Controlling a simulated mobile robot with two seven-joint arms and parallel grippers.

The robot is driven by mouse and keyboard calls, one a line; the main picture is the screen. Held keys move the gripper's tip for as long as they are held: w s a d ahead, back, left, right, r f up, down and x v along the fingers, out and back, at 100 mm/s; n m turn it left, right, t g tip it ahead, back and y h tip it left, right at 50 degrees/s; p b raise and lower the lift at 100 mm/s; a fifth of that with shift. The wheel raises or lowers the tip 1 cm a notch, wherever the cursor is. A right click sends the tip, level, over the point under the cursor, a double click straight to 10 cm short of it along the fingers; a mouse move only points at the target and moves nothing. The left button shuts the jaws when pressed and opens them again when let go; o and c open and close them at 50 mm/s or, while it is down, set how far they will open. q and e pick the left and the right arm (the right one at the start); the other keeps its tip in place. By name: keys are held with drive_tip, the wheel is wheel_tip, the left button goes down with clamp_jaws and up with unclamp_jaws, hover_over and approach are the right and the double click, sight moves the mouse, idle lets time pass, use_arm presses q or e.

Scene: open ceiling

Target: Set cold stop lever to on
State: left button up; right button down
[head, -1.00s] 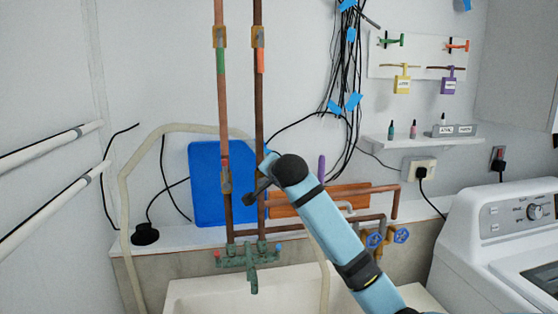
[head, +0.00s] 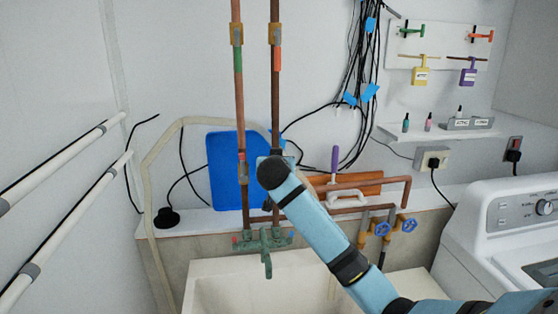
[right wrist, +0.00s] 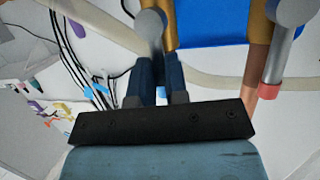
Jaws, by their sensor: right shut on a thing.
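Two copper pipes run down the wall to the green tap (head: 263,240) over the sink. The left pipe's lower valve (head: 242,168) has a red-tipped lever lying along the pipe. The right pipe's lower valve, apparently the cold stop, is hidden behind my right arm in the head view. In the right wrist view, my right gripper (right wrist: 160,82) is shut around the grey cold stop lever (right wrist: 152,28). The lever runs from a round pivot to between the dark blue fingers, which hide its end. The red-tipped lever (right wrist: 278,60) stands beside it, apart. My left gripper is not in view.
A blue board (head: 226,165) leans behind the pipes. Loose black cables (head: 362,85) hang to their right. A purple-handled tool (head: 334,157) and blue tap wheels (head: 383,229) are near my arm. The sink (head: 215,275) is below, the washing machine (head: 490,220) at right.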

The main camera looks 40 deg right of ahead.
drive_tip(key=shift+f, duration=0.1)
idle(0.5)
drive_tip(key=c, duration=1.1)
unclamp_jaws()
drive_tip(key=shift+a, duration=0.1)
drive_tip(key=b+v, duration=0.2)
drive_tip(key=v, duration=1.1)
drive_tip(key=shift+s+a, duration=0.25)
